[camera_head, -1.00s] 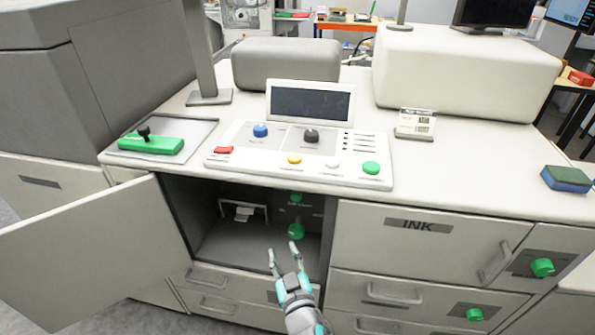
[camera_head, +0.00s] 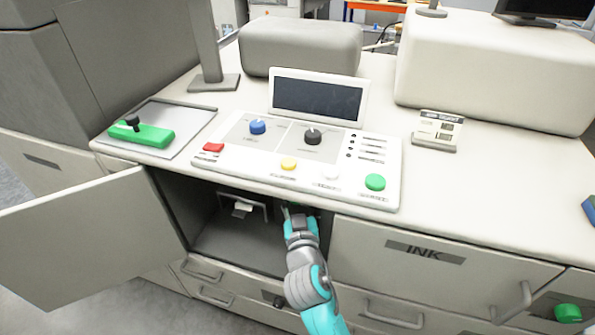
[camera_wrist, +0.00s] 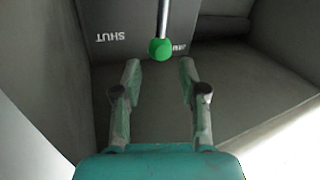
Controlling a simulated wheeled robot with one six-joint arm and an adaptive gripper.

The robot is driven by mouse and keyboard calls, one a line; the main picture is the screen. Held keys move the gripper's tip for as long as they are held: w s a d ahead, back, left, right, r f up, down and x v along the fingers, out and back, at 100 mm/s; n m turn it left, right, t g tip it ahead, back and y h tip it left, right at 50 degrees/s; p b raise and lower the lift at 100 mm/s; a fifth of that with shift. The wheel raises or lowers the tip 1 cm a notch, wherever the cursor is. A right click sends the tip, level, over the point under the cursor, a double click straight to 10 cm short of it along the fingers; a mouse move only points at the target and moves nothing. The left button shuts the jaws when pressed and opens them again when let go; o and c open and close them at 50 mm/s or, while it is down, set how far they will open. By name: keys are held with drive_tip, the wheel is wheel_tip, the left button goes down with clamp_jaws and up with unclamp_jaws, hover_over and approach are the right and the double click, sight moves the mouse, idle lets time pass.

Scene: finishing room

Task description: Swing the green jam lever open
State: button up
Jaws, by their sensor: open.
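The green jam lever shows in the wrist view as a green ball knob (camera_wrist: 160,49) on a thin metal rod (camera_wrist: 163,16). It sits inside the open cabinet compartment, in front of a dark panel (camera_wrist: 112,25) marked SHUT, which appears upside down. My gripper (camera_wrist: 160,64) is open, with one finger to each side of the knob's line and the knob just beyond or level with the tips. I see no contact. In the head view my gripper (camera_head: 294,208) reaches into the compartment and hides the lever.
The compartment door (camera_head: 90,240) stands open at left. A white fitting (camera_head: 242,208) sits inside the compartment. The control panel (camera_head: 230,168) and countertop overhang the opening. The INK door (camera_head: 430,275) is shut at right. A green handle (camera_head: 142,134) lies on top at left.

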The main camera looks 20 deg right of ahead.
drive_tip(key=x, duration=0.9)
drive_tip(key=shift+w+d, duration=0.1)
drive_tip(key=shift+w, duration=0.1)
clamp_jaws()
